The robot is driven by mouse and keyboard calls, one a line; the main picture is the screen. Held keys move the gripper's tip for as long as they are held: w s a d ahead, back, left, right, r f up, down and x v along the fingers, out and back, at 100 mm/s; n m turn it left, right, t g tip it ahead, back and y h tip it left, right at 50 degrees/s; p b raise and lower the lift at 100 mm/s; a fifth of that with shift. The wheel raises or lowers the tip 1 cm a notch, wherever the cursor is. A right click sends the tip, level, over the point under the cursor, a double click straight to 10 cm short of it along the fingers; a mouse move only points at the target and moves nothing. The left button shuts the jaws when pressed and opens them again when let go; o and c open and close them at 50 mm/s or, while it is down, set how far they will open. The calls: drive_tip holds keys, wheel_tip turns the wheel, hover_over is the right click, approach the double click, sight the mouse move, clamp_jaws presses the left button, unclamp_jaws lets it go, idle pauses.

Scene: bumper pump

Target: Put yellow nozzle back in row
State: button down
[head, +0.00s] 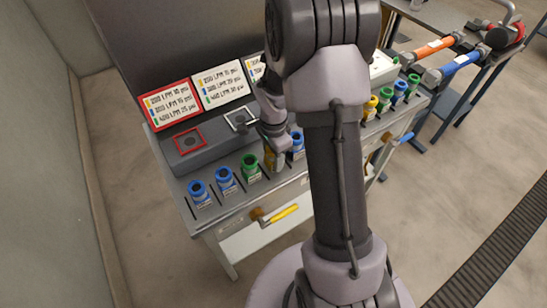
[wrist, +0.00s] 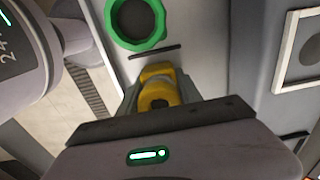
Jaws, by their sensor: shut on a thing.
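The yellow nozzle (wrist: 160,88) sits between the fingers of my gripper (wrist: 158,98) in the wrist view, and the gripper is shut on it. In the head view the yellow nozzle (head: 271,158) shows below my gripper (head: 273,143), between a green nozzle (head: 250,165) and a blue nozzle (head: 297,144) of the front row. I cannot tell whether its base touches the bench. The green nozzle's round mouth (wrist: 136,20) is close beside it in the wrist view. My arm hides the middle of the row.
Two blue nozzles (head: 198,189) (head: 226,177) stand at the row's left end. Another yellow nozzle (head: 371,104), with blue and green ones, stands right of my arm. Flow cards (head: 171,104) stand behind. A drawer with a yellow handle (head: 283,213) is below.

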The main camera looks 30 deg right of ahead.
drive_tip(key=c, duration=0.8)
unclamp_jaws()
wheel_tip(320, 180, up, 12)
drive_tip(key=p, duration=0.5)
drive_tip(key=shift+r, duration=0.1)
drive_tip(key=s+a+r+n+t, duration=0.2)
drive_tip(key=s+a+r+n, duration=0.25)
drive_tip(key=r, duration=0.35)
drive_tip(key=s+a+r+n+t, duration=0.2)
drive_tip(key=s+a+r+n, duration=0.15)
drive_tip(key=a+r, duration=0.3)
drive_tip(key=s+a+r+n, duration=0.1)
drive_tip(key=s, duration=0.2)
drive_tip(key=s+a+r+n+t+y, duration=0.1)
drive_tip(key=s+a+n, duration=0.1)
drive_tip(key=s, duration=0.1)
drive_tip(key=s+a+r+n+y, duration=0.1)
drive_tip(key=s+a+r+n, duration=0.1)
drive_tip(key=s, duration=0.1)
drive_tip(key=shift+s+a+t, duration=0.15)
drive_tip(key=shift+a+t, duration=0.05)
drive_tip(key=shift+t, duration=0.2)
